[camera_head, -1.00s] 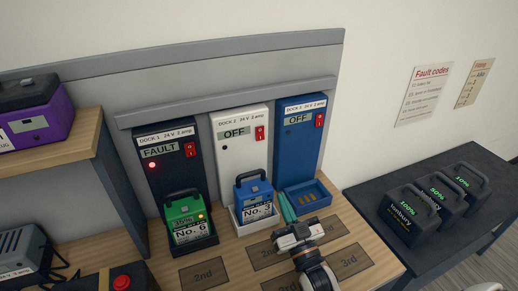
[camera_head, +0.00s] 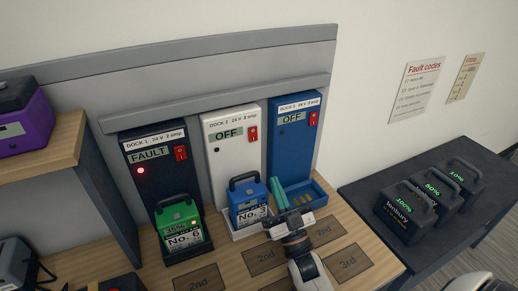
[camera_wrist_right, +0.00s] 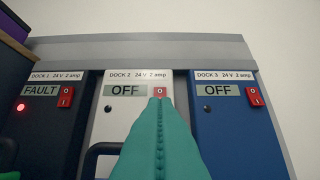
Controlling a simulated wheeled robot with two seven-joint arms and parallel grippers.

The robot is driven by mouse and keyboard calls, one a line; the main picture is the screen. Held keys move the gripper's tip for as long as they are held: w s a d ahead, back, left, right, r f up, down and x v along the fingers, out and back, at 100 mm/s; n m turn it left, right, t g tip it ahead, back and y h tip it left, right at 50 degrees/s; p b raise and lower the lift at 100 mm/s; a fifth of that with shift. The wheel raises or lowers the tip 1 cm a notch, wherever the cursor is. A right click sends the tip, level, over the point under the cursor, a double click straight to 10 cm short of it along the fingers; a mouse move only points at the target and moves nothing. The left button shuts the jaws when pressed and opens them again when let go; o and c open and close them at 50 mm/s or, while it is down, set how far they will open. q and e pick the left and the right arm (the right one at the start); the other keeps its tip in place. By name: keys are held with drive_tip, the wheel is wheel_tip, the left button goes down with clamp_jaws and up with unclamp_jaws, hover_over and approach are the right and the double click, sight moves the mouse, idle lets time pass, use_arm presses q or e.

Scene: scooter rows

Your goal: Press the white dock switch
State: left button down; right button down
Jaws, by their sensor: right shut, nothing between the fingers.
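The white dock (camera_head: 229,159) stands between the black and blue docks; its display reads OFF. Its red rocker switch (camera_head: 253,133) is at its upper right and also shows in the right wrist view (camera_wrist_right: 160,91). My right gripper (camera_head: 283,198) is shut and empty, its teal fingers in front of the blue dock's tray and below the switch. In the right wrist view the fingertips (camera_wrist_right: 157,101) overlap the switch's lower edge; contact cannot be told. A blue battery marked No. 3 (camera_head: 248,196) sits in the white dock. My left gripper is not in view.
The black dock (camera_head: 155,180) shows FAULT with a red light and holds a green battery (camera_head: 181,226). The blue dock (camera_head: 292,150) reads OFF, its tray (camera_head: 317,194) without a battery. Several labelled mats lie in front. Black batteries (camera_head: 406,212) stand on the dark table at right.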

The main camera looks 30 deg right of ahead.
sight(253, 137)
drive_tip(key=p+x, duration=0.1)
drive_tip(key=x, duration=0.5)
drive_tip(key=w+f+p+x, duration=0.1)
drive_tip(key=x, duration=0.2)
drive_tip(key=shift+w+p, duration=0.2)
drive_tip(key=shift+p, duration=0.1)
drive_tip(key=shift+w+d+f, duration=0.1)
drive_tip(key=shift+w+f, duration=0.1)
drive_tip(key=shift+w, duration=0.6)
drive_tip(key=shift+w, duration=0.25)
